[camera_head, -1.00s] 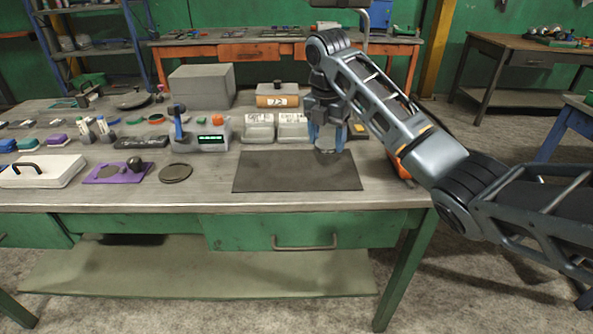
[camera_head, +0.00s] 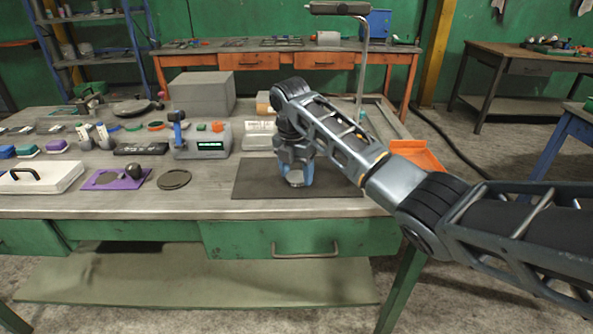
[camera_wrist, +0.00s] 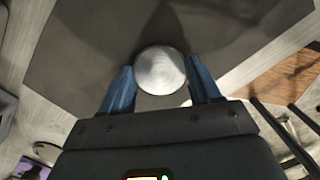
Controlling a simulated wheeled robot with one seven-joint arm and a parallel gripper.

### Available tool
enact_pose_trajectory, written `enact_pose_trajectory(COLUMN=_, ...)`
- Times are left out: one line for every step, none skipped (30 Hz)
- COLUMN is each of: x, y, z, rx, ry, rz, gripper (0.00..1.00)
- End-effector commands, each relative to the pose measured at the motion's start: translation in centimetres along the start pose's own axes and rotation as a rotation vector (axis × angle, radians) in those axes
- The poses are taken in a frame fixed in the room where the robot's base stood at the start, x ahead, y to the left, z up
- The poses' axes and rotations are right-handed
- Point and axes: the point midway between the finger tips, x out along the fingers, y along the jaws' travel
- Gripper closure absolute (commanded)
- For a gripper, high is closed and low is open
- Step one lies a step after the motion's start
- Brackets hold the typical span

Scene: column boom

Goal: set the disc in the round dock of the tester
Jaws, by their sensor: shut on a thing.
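My gripper (camera_head: 297,180) is shut on a silvery round disc (camera_wrist: 160,70), low above the dark mat on the bench. In the wrist view the blue fingers stand on either side of the disc, and its flat face shows. In the head view only its pale lower part (camera_head: 294,180) shows between the fingers. A grey box with a small display and a blue lever, which looks like the tester (camera_head: 214,154), stands to the left of my gripper, farther back. I cannot make out its round dock clearly.
The dark mat (camera_head: 256,178) is otherwise bare. A dark round plate (camera_head: 174,179) and a purple plate with a dark knob (camera_head: 108,180) lie to its left. Pale bins (camera_head: 258,136) stand behind my gripper. An orange tray (camera_head: 418,154) lies at the right.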

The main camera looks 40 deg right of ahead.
Motion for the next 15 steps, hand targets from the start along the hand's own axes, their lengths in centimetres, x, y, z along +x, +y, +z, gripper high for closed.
enact_pose_trajectory(x=-0.12, y=0.03, z=0.06, rx=0.0, ry=-0.001, rz=0.002, gripper=0.83)
enact_pose_trajectory(x=-0.12, y=0.03, z=0.06, rx=0.0, ry=-0.001, rz=0.002, gripper=0.83)
enact_pose_trajectory(x=-0.12, y=0.03, z=0.06, rx=0.0, ry=-0.001, rz=0.001, gripper=0.83)
enact_pose_trajectory(x=-0.09, y=0.03, z=0.05, rx=0.0, ry=-0.001, rz=0.001, gripper=0.83)
enact_pose_trajectory(x=-0.03, y=0.03, z=0.04, rx=0.0, ry=-0.001, rz=0.001, gripper=0.83)
enact_pose_trajectory(x=0.08, y=0.02, z=0.02, rx=0.0, ry=-0.001, rz=0.001, gripper=0.83)
enact_pose_trajectory(x=0.16, y=0.03, z=0.01, rx=0.0, ry=-0.001, rz=0.001, gripper=0.83)
enact_pose_trajectory(x=0.26, y=0.01, z=-0.03, rx=0.0, ry=0.0, rz=0.001, gripper=0.37)
enact_pose_trajectory(x=0.23, y=0.01, z=-0.02, rx=0.0, ry=0.0, rz=0.001, gripper=0.33)
enact_pose_trajectory(x=0.23, y=0.01, z=-0.02, rx=0.0, ry=0.0, rz=0.001, gripper=0.3)
enact_pose_trajectory(x=0.23, y=0.01, z=-0.02, rx=0.0, ry=0.0, rz=0.001, gripper=0.27)
enact_pose_trajectory(x=0.23, y=0.01, z=-0.02, rx=0.0, ry=0.0, rz=0.001, gripper=0.23)
enact_pose_trajectory(x=0.22, y=0.01, z=-0.02, rx=0.0, ry=0.0, rz=0.001, gripper=0.21)
enact_pose_trajectory(x=0.22, y=0.01, z=-0.02, rx=0.0, ry=0.0, rz=0.001, gripper=0.18)
enact_pose_trajectory(x=0.22, y=0.01, z=-0.02, rx=0.0, ry=0.0, rz=0.001, gripper=0.14)
